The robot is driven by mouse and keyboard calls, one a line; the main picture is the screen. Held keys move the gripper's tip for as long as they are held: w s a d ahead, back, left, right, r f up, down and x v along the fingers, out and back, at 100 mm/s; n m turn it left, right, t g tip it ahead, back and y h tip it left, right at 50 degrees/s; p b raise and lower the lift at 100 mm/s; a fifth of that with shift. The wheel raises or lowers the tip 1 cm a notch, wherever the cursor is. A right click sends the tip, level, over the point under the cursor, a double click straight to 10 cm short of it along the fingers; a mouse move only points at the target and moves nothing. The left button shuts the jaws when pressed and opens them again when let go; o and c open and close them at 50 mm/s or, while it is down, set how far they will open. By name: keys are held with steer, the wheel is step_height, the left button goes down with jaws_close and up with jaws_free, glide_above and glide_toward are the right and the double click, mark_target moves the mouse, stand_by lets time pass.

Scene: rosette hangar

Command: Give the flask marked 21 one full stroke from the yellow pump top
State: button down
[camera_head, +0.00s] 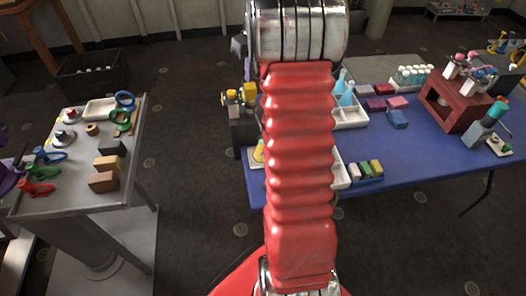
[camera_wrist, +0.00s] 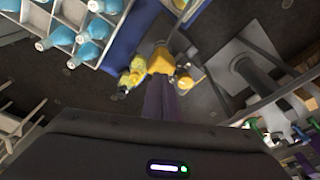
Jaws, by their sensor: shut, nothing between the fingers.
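My gripper (camera_wrist: 161,68) shows in the wrist view as a dark body with a narrow purple column, shut and empty. A yellow block shows at the column's end; I cannot tell whether it is part of my fingers. Yellow tops (camera_wrist: 137,72) show just beside it to the left, with a yellow knob (camera_wrist: 185,82) to the right. In the head view, yellow tops (camera_head: 231,97) stand on a dark stand (camera_head: 243,133) left of my arm. A yellow-filled flask (camera_head: 258,153) is partly hidden by my arm. No number 21 is readable.
Pale blue flasks (camera_wrist: 92,30) stand in a white rack beside the yellow tops. The blue table (camera_head: 420,155) holds coloured blocks and a dark red box (camera_head: 457,100). A grey table (camera_head: 75,185) with rings and clips stands at left. Open floor lies between the tables.

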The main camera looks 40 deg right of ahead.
step_height(320, 180, up, 7)
stand_by(1.2)
steer(key=shift+f, duration=0.1)
stand_by(1.9)
steer(key=c, duration=2.5)
jaws_free()
